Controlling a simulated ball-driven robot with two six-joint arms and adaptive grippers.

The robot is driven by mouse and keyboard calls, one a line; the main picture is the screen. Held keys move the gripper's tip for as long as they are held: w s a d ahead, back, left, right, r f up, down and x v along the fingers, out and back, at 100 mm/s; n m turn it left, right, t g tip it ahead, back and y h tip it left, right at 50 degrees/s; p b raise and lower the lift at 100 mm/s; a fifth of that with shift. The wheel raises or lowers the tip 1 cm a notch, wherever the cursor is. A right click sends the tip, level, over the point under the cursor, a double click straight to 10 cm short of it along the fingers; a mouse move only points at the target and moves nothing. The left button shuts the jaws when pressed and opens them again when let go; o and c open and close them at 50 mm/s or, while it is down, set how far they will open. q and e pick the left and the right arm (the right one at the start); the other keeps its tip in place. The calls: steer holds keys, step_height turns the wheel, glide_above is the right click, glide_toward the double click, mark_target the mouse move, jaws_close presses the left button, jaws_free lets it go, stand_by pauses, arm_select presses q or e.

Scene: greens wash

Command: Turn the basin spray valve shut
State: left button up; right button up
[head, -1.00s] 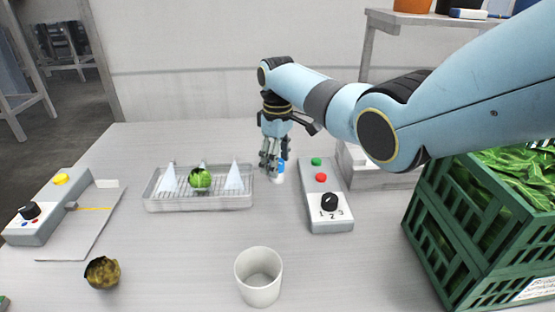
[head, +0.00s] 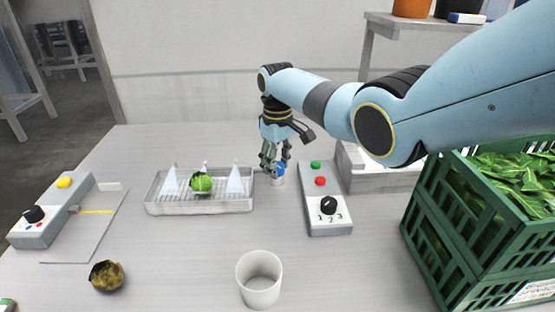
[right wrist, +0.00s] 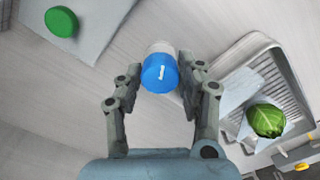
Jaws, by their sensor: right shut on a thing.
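The valve is a small upright fitting with a blue cap (head: 281,168) on a white base (head: 278,182), between the wire-racked basin and the control box. In the right wrist view the blue cap (right wrist: 158,75) bears a small white mark. My right gripper (head: 273,168) reaches down over it from above, partly hiding it. The right wrist view shows the gripper's two fingers (right wrist: 160,84) on either side of the cap, shut on it. The basin (head: 222,208) holds white cones (head: 235,178) and a green leafy head (head: 201,182). My left gripper is not in view.
A grey control box (head: 328,228) with buttons and a numbered dial stands close right. A green crate (head: 460,245) of leaves is at right. Another dial box (head: 45,225) is at left.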

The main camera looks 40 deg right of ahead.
steer(key=m+p, duration=0.1)
steer(key=m, duration=0.2)
steer(key=shift+r+m+p, duration=0.1)
steer(key=shift+m+p, duration=0.2)
steer(key=shift+m, duration=0.1)
steer(key=m+p, duration=0.1)
steer(key=m, duration=0.2)
steer(key=shift+a+m, duration=0.1)
steer(key=shift+m, duration=0.2)
steer(key=m, duration=0.3)
steer(key=shift+m+p, duration=0.3)
steer(key=shift+w+m, duration=0.1)
steer(key=shift+m, duration=2.1)
steer(key=o, duration=1.2)
steer(key=shift+c, duration=0.2)
